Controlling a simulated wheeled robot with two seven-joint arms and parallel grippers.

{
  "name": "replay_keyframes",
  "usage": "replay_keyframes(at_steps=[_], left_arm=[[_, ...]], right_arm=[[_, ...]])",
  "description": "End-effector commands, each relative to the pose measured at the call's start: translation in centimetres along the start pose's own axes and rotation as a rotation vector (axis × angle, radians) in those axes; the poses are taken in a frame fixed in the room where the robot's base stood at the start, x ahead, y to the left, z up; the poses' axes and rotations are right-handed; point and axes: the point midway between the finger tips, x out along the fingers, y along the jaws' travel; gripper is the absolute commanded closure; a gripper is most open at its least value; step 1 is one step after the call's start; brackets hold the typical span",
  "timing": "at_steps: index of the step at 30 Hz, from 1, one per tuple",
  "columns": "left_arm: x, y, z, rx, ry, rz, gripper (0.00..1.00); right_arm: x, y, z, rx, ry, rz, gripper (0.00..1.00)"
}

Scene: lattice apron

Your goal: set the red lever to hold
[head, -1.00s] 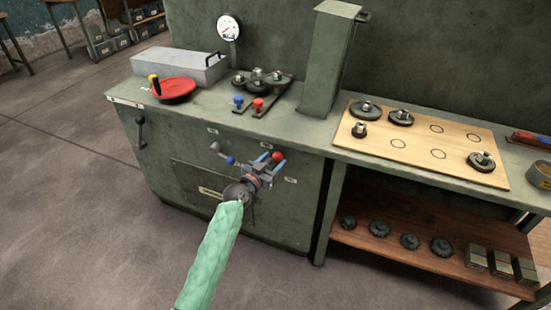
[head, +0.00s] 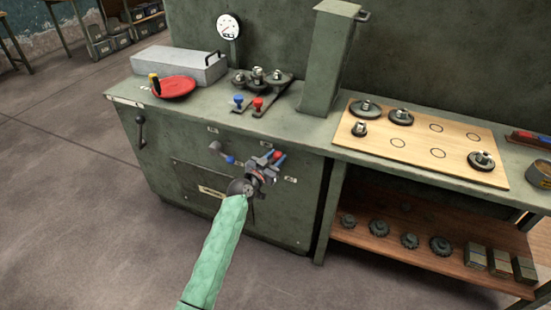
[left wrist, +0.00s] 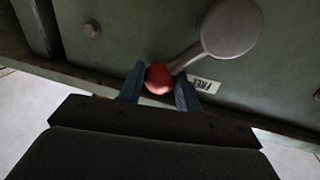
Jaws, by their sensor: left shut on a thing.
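The red lever has a round red knob (head: 278,156) on the front of the green cabinet. In the left wrist view its knob (left wrist: 159,78) sits between my two blue fingertips. Its grey arm runs up and right to a large round hub (left wrist: 232,28). A white label (left wrist: 204,85) by the arm is partly covered by a finger, and its word is hard to read. My left gripper (head: 270,158) is shut on the red knob and hides most of the lever in the head view. My right gripper is in neither view.
A grey lever with a blue knob (head: 230,159) is just left of my gripper on the same panel. A shelf bench (head: 400,220) adjoins at right.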

Motion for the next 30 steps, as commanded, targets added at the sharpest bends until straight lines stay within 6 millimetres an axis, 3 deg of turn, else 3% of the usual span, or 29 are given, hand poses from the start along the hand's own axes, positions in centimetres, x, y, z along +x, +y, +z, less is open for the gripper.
replay_keyframes(at_steps=[8,13,27,30], left_arm=[[0.1,0.5,0.4,0.086,-0.018,0.002,1.0],[0.2,1.2,0.9,0.207,-0.042,0.003,1.0],[0.6,3.1,3.7,0.638,-0.127,0.006,1.0],[0.6,3.4,4.5,0.73,-0.144,0.006,1.0]], right_arm=[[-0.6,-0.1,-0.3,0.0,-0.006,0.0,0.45],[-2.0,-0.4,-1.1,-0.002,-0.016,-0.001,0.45],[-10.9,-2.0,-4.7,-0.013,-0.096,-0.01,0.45],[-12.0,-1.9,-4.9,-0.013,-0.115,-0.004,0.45]])
